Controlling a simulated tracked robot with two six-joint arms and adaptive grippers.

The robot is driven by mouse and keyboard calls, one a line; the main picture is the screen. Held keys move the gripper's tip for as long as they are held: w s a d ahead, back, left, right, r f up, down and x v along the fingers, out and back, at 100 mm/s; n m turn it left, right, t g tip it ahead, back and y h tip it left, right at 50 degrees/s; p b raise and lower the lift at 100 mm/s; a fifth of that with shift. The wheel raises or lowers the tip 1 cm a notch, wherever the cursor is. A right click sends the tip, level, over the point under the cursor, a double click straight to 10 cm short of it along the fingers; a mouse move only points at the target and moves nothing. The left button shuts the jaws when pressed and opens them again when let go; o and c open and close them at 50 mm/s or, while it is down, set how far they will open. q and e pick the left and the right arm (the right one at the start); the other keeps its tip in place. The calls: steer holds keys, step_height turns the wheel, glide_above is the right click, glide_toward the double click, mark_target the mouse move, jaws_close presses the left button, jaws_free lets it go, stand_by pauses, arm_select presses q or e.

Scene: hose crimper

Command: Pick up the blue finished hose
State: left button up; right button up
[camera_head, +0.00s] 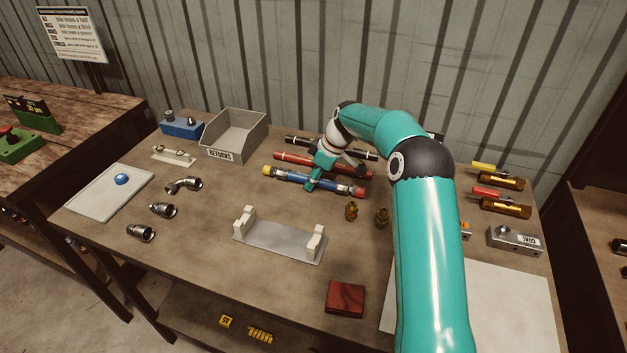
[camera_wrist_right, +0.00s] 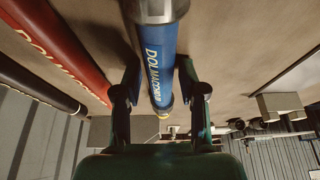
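The blue finished hose (camera_head: 293,178) lies on the bench, with a yellow-tipped end at left and a red-tipped end at right. My right gripper (camera_head: 316,180) is at the hose's middle, coming from above and behind. In the right wrist view the blue hose (camera_wrist_right: 158,55) runs between the two fingers (camera_wrist_right: 160,85), one on each side. Narrow gaps show between fingers and hose, so the gripper looks open around it. My left gripper is out of view.
A red hose (camera_head: 292,159) lies just behind the blue one; it shows close at left in the wrist view (camera_wrist_right: 62,45). A black hose (camera_head: 300,141) lies farther back. A grey returns bin (camera_head: 222,153), a white cradle (camera_head: 280,245) and brass fittings (camera_head: 351,211) stand nearby.

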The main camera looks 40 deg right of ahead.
jaws_close()
steer(key=shift+r, duration=0.1)
